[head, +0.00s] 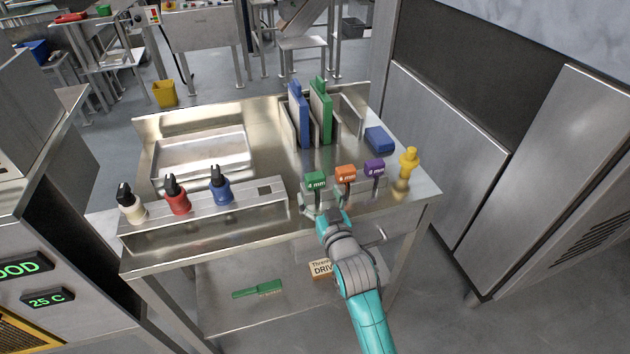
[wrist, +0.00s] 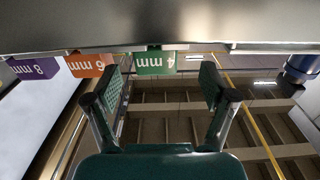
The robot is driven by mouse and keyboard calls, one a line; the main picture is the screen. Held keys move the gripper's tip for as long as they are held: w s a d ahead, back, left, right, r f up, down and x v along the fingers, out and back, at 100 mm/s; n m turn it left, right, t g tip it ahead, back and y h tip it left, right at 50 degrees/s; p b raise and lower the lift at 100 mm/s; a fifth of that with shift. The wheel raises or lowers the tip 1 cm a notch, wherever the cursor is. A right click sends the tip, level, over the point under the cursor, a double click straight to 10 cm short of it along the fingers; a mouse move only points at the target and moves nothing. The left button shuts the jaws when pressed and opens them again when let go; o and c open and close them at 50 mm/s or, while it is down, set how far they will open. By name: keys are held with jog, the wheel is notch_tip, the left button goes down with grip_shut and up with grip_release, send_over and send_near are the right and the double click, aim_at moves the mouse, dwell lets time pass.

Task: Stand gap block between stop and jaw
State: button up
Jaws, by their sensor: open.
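Three labelled gap blocks stand in a row at the bench's front right: a green 4 mm block (head: 315,180), an orange 6 mm block (head: 345,174) and a purple 8 mm block (head: 374,167). My gripper (head: 318,208) is open and empty, just in front of and below the green block. In the wrist view, the green block (wrist: 157,62) appears upside down beyond my open fingers (wrist: 160,85), roughly centred between them. The orange block (wrist: 90,65) and purple block (wrist: 34,68) are to its left. I cannot make out the stop and jaw.
White, red and blue bottles (head: 221,186) stand in a steel rack at left. A yellow peg-shaped piece (head: 409,160) stands at right. Blue and green boards (head: 320,110) stand upright behind, beside a blue block (head: 380,140). A green tool (head: 258,289) lies on the lower shelf.

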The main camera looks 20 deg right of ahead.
aim_at(317, 184)
jog(key=shift+w+d+r, duration=0.1)
jog(key=shift+w+d, duration=0.05)
jog(key=shift+w, duration=0.9)
jog(key=shift+w+d+r, duration=0.1)
jog(key=shift+w, duration=0.95)
jog(key=c, duration=1.2)
